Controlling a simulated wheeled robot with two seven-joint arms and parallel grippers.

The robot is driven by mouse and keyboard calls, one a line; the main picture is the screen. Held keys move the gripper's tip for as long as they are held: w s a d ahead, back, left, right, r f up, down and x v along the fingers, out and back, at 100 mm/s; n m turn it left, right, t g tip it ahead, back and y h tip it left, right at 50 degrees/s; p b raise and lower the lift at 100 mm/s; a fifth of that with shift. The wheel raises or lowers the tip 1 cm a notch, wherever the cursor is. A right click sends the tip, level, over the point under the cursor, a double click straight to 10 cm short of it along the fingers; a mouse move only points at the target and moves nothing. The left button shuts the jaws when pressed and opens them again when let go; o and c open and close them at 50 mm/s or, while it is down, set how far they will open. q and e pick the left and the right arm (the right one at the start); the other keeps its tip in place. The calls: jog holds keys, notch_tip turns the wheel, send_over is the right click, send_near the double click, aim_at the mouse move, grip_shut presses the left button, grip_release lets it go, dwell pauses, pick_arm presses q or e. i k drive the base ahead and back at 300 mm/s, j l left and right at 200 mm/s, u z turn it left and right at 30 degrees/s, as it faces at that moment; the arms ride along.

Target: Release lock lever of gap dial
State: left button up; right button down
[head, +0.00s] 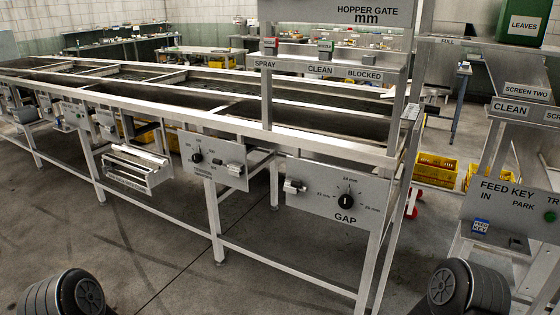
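The gap panel (370,212) is a grey plate on the front right side of the long machine, marked GAP with several mm marks. Its round black gap dial (346,201) has a white pointer line that looks close to upright, below the 24 mm mark. The lock lever (294,186) is a small metal piece at the left of this panel, sticking out from the plate; its exact position is too small to tell. Neither gripper shows; only dark rounded parts of my arms show at the bottom left and bottom right, well apart from the panel.
A similar panel (214,155) with another black dial (197,157) and metal lever (233,167) sits to the left. A FEED KEY panel (510,210) stands at the right. Yellow crates (436,172) stand behind. The floor (240,285) before the machine is clear.

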aim_at(294, 184)
jog(key=i+j, duration=0.25)
jog(key=i, duration=0.25)
jog(key=i+j+u, duration=0.1)
jog(key=i, duration=0.4)
jog(key=i+j, duration=0.3)
jog(key=i, duration=0.2)
jog(key=i+j+u, duration=0.1)
jog(key=i, duration=0.4)
jog(key=j, duration=0.1)
